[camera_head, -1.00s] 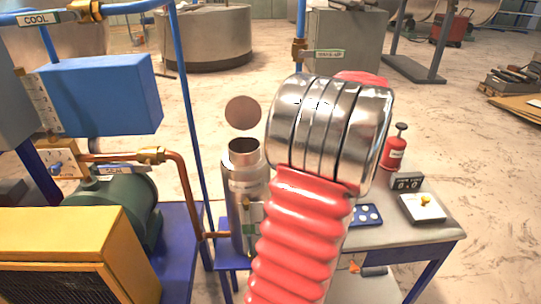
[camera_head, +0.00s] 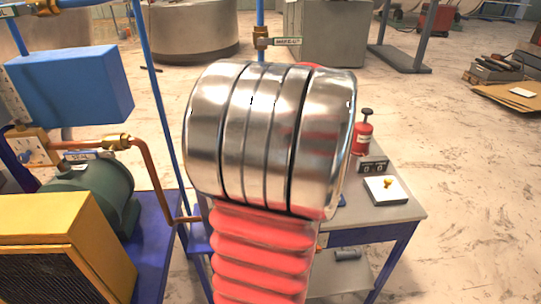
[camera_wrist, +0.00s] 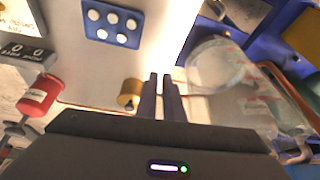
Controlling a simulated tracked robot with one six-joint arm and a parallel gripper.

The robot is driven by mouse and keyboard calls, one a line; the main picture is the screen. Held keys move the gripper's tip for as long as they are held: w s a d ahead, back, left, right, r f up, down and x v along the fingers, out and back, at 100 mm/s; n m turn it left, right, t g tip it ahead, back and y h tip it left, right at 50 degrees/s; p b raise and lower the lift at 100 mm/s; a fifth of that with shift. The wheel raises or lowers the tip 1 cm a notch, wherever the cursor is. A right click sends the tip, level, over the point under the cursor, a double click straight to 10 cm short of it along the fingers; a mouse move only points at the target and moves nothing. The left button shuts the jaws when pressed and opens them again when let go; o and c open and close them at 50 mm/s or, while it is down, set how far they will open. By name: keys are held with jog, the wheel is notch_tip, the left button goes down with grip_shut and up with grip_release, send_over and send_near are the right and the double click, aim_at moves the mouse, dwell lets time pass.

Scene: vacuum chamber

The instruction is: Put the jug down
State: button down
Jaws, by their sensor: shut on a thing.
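In the wrist view, the two dark fingers of my gripper (camera_wrist: 165,97) are close together. A clear, see-through jug (camera_wrist: 215,65) is just to their right, with its round rim showing; my gripper is shut on it, though the exact contact is hard to make out. In the head view, my red and steel arm covers the middle, hiding the jug and the gripper. The grey table (camera_head: 405,208) shows to the right of the arm.
The wrist view also shows a blue tray with white spots (camera_wrist: 110,24) and a brass cylinder (camera_wrist: 131,93). Blue-framed machinery (camera_head: 70,85) stands left.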

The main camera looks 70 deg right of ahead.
jog(key=w+a+f+n+y, duration=0.2)
jog(key=w+a+n, duration=0.3)
jog(key=w+a, duration=1.8)
jog(key=w+a+f+n+t+y, duration=0.1)
jog(key=w+a+n, duration=0.5)
jog(key=w+a, duration=1.7)
jog(key=a+f, duration=0.1)
jog(key=a, duration=0.5)
jog(key=shift+a+t+y, duration=0.25)
jog(key=shift+t+y, duration=0.05)
jog(key=shift+y, duration=0.1)
jog(key=shift+w+f, duration=0.1)
